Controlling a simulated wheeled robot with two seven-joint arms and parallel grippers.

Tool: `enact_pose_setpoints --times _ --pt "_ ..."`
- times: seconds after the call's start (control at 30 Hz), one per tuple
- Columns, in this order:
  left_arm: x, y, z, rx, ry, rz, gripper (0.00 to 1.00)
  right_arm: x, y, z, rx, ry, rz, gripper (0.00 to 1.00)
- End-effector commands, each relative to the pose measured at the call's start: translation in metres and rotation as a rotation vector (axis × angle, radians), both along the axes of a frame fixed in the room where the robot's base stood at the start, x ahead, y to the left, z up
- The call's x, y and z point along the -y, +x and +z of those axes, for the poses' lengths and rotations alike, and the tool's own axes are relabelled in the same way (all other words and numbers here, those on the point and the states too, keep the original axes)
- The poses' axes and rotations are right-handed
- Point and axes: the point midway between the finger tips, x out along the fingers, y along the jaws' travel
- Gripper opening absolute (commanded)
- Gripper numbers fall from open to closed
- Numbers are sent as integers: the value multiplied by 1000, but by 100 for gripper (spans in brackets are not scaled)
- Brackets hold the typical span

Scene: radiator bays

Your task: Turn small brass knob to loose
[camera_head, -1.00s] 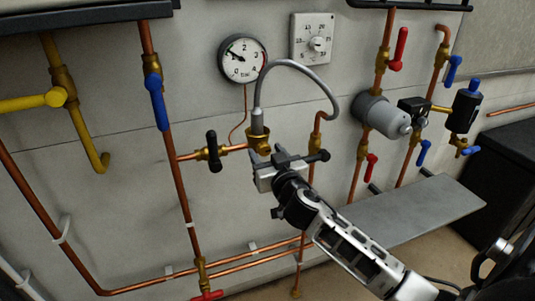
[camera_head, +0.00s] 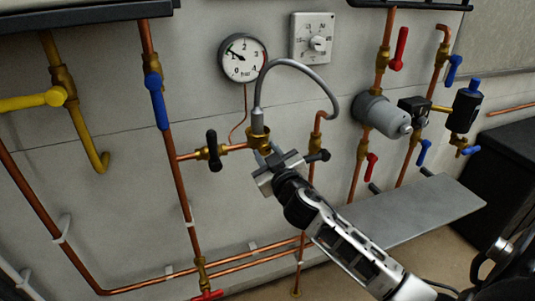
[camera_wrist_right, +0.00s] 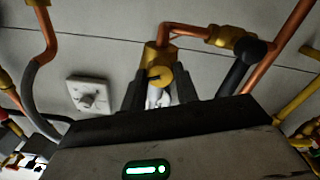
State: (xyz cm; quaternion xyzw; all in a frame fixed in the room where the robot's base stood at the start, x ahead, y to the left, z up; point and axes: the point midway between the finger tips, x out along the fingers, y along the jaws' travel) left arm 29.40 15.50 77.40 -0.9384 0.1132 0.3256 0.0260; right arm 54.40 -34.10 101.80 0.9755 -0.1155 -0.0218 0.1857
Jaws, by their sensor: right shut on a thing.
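The small brass knob (camera_wrist_right: 160,75) shows between the two dark fingers of my right gripper (camera_wrist_right: 161,88) in the right wrist view. In the head view my right gripper (camera_head: 269,155) is at the knob, just below the brass fitting (camera_head: 257,131) where the grey hose ends. The gripper is shut on the knob and is tilted. Its fingers and body hide most of the knob in the head view. My left gripper is not in view.
A black-handled valve (camera_head: 213,150) sits just left of the fitting. The grey flexible hose (camera_head: 300,65) arches above. A pressure gauge (camera_head: 242,58) and a white dial (camera_head: 312,38) are on the wall. A grey shelf (camera_head: 415,212) lies at right, below the pipes.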

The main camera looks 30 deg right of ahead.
Motion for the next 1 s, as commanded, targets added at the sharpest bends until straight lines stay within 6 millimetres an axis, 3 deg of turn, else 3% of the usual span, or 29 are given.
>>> enact_pose_setpoints --times 1.0 --pt "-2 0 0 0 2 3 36 0 0 -1 -229 -944 0 7"
